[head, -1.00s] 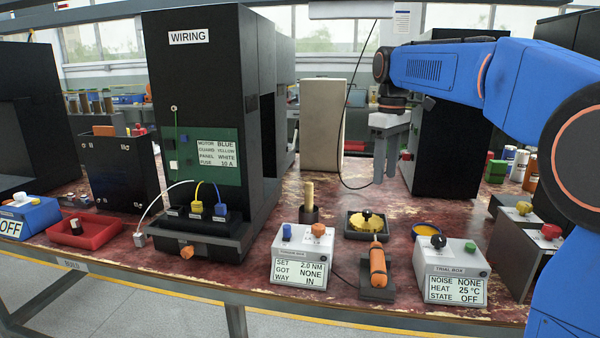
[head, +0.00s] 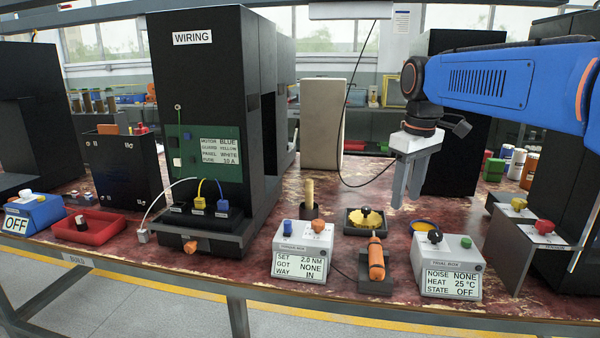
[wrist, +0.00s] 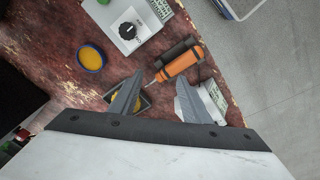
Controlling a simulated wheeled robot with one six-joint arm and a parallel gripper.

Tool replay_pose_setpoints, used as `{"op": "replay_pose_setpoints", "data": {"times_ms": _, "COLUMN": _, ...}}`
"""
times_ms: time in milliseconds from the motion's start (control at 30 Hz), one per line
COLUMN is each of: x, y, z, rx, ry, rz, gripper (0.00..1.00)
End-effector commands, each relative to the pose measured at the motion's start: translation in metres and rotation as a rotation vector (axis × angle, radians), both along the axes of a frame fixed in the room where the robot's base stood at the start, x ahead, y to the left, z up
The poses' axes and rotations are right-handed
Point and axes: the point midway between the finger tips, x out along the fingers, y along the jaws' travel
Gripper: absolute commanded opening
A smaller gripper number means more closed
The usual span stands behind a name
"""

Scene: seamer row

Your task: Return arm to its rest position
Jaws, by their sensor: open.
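My gripper (head: 407,188) hangs pointing down above the bench (head: 340,250), at the right of the middle in the head view. Its two grey fingers are apart and nothing is between them. In the wrist view the fingers (wrist: 155,100) spread over the bench, with a yellow part in a black tray (wrist: 128,101) showing partly behind the left finger. My blue arm reaches in from the right edge of the head view.
Below stand the orange driver (head: 376,262), the torque box (head: 300,255), the trial box (head: 446,268) and a yellow dish (head: 421,227). The tall WIRING cabinet (head: 200,100) is at left. A black cable hangs left of my gripper. A dark panel (head: 455,150) stands behind it.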

Motion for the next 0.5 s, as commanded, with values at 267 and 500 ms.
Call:
{"op": "replay_pose_setpoints", "data": {"times_ms": 267, "x": -0.080, "y": -0.018, "z": -0.038, "rx": 0.027, "ry": -0.088, "rz": -0.164, "gripper": 0.43}}
{"op": "replay_pose_setpoints", "data": {"times_ms": 500, "x": -0.145, "y": -0.029, "z": -0.084, "rx": 0.059, "ry": -0.161, "rz": -0.306, "gripper": 0.43}}
